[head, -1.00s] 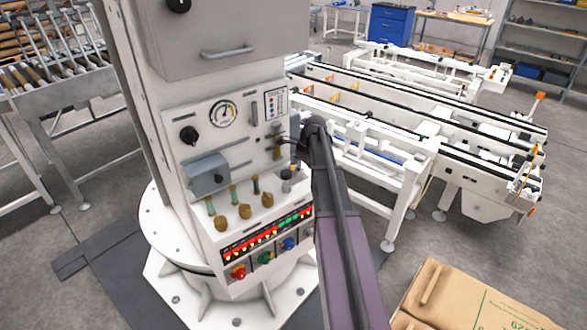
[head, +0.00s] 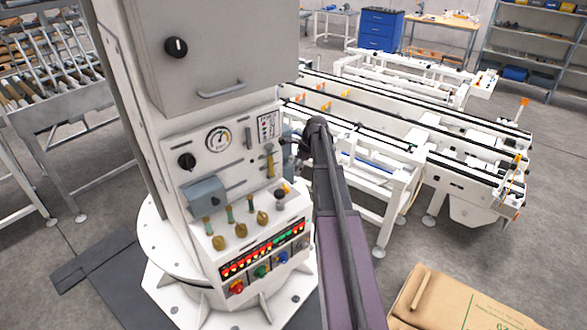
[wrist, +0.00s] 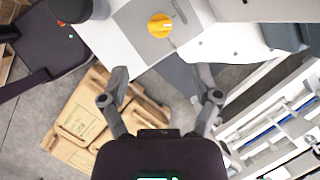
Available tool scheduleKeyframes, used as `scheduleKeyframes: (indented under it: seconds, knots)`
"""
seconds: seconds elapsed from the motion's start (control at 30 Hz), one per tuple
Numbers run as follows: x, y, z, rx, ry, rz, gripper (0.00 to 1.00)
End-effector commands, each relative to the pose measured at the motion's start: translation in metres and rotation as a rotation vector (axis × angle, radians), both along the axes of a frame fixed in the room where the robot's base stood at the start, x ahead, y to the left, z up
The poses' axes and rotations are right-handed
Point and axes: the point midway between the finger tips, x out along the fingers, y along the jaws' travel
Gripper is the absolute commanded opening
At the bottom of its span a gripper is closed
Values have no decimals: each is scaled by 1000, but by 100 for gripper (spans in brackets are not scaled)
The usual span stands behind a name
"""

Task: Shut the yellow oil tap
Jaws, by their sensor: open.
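A yellow knob (wrist: 160,25), which looks like the oil tap, sits on a grey plate near the top of the wrist view. Its raised grip lies roughly across the picture. My gripper (wrist: 162,76) is open and empty, its two fingers spread wide. The knob shows beyond the fingertips, about midway between them and not touching them. In the head view my dark arm ends beside the right edge of the white control panel (head: 205,165), and it hides most of the gripper. A small yellow patch (head: 286,187) shows there; I cannot tell if it is the same knob.
The panel carries a gauge (head: 218,139), several brass knobs (head: 240,230) and a row of lit indicators (head: 265,248). A grey box (head: 205,194) juts out from it. White conveyors (head: 400,135) stand to the right. Cardboard boxes (head: 465,305) lie at lower right.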

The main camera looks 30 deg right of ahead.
Motion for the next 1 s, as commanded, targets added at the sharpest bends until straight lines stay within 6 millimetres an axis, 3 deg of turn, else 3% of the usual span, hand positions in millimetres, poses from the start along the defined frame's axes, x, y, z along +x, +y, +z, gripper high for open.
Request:
scheduleKeyframes:
  seconds: [0.43,1.0]
  knots:
    - [-6,-15,42,0,-1,-1,81]
    - [-34,62,19,-97,-63,334,81]
